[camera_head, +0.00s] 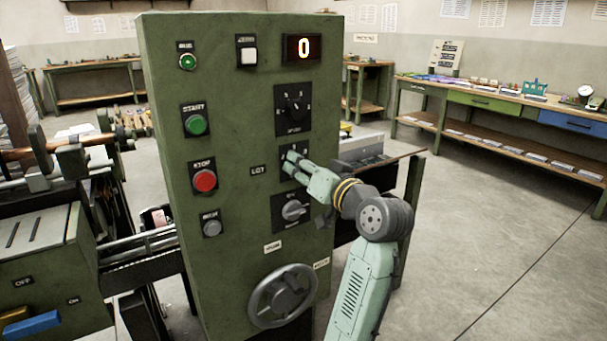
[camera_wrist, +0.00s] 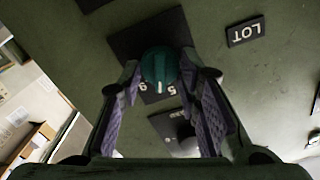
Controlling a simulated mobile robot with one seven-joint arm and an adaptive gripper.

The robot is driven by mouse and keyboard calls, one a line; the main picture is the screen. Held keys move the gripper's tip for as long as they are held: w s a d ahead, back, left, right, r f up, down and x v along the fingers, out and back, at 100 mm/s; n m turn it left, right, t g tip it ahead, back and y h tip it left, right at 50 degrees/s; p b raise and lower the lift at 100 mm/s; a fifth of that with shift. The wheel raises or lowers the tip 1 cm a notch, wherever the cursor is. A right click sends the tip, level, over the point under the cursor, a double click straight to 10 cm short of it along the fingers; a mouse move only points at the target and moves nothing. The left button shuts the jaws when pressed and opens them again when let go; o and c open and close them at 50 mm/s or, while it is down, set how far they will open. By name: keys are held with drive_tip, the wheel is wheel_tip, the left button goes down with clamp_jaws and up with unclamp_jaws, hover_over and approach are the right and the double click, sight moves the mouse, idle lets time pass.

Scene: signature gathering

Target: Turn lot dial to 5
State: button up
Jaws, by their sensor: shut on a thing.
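The lot dial (camera_wrist: 160,66) is a dark green round knob on a black plate, in the upper middle of the wrist view. A white mark on its rim faces down in that view, near a printed 5. Another digit beside the 5 is hard to read. The LOT label (camera_head: 257,170) is left of the dial's plate (camera_head: 301,150) in the head view; it also shows inverted in the wrist view (camera_wrist: 245,31). My gripper (camera_head: 290,163) is at the panel, its two fingers shut on the knob from both sides. In the head view the gripper hides the knob.
The green control panel (camera_head: 232,120) has a black dial (camera_head: 295,107) above and a grey selector (camera_head: 294,210) just below the lot dial. A red display (camera_head: 303,48) reads 0. A red stop button (camera_head: 205,180) and a handwheel (camera_head: 282,296) are on the panel too.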

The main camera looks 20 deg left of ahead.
drive_tip(key=shift+n+b, duration=1.1)
drive_tip(key=shift+n, duration=1.1)
drive_tip(key=o, duration=1.1)
drive_tip(key=shift+o, duration=0.2)
drive_tip(key=shift+s+d, duration=0.1)
drive_tip(key=v, duration=1.1)
drive_tip(key=shift+s+d, duration=0.3)
